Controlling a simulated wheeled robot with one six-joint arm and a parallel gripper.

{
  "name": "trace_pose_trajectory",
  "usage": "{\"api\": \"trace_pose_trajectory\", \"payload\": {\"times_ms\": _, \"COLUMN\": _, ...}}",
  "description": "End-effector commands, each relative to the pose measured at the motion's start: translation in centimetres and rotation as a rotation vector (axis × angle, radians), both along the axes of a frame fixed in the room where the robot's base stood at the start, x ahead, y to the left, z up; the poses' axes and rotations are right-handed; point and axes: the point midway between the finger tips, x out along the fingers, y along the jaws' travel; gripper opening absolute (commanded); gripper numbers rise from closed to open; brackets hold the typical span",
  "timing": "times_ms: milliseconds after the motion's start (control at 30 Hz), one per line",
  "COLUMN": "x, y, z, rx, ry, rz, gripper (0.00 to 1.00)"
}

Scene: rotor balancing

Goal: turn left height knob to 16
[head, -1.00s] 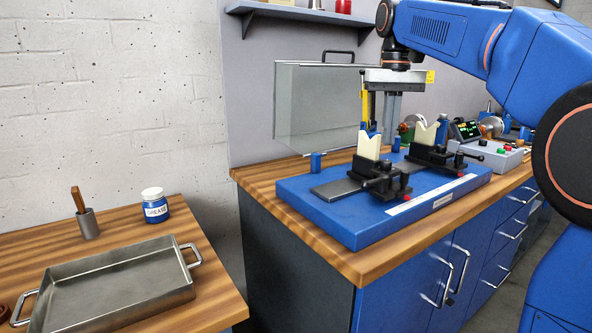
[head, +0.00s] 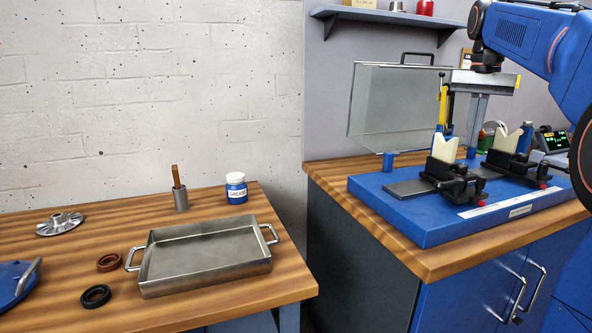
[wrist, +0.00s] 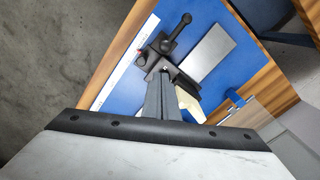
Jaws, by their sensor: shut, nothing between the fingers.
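The left support (head: 440,170) is a black block with a cream V-shaped top (head: 444,148), standing on the blue base. Black knobs and a short handle (head: 480,170) stick out at its front, with a red part low down; I cannot tell which is the height knob, and no scale number is legible. In the wrist view the support's black clamp and ball-ended handle (wrist: 185,20) show beyond my fingers. My gripper (head: 476,140) is shut and empty, pointing down close to the left support; the head view does not settle whether it touches. It also shows in the wrist view (wrist: 162,82).
The right support (head: 505,160) stands close by on the blue base (head: 400,218). A clear guard (head: 395,110) stands behind, with a display (head: 552,140) at the right. The left bench holds a metal tray (head: 205,285), a grease jar (head: 236,190), two rings and a finned rotor (head: 59,223).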

Motion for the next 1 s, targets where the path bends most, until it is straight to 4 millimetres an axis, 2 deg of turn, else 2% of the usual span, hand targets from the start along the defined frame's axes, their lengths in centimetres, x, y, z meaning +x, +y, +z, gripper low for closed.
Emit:
{"api": "trace_pose_trajectory", "payload": {"times_ms": 500, "x": 0.0, "y": 0.1, "z": -5.3, "rx": 0.0, "ry": 0.001, "rz": 0.003, "gripper": 0.0}}
{"api": "trace_pose_trajectory", "payload": {"times_ms": 700, "x": 0.0, "y": 0.1, "z": -6.3, "rx": 0.0, "ry": 0.0, "rz": 0.003, "gripper": 0.0}}
{"api": "trace_pose_trajectory", "payload": {"times_ms": 1000, "x": 0.0, "y": 0.1, "z": -6.5, "rx": 0.0, "ry": 0.0, "rz": 0.003, "gripper": 0.0}}
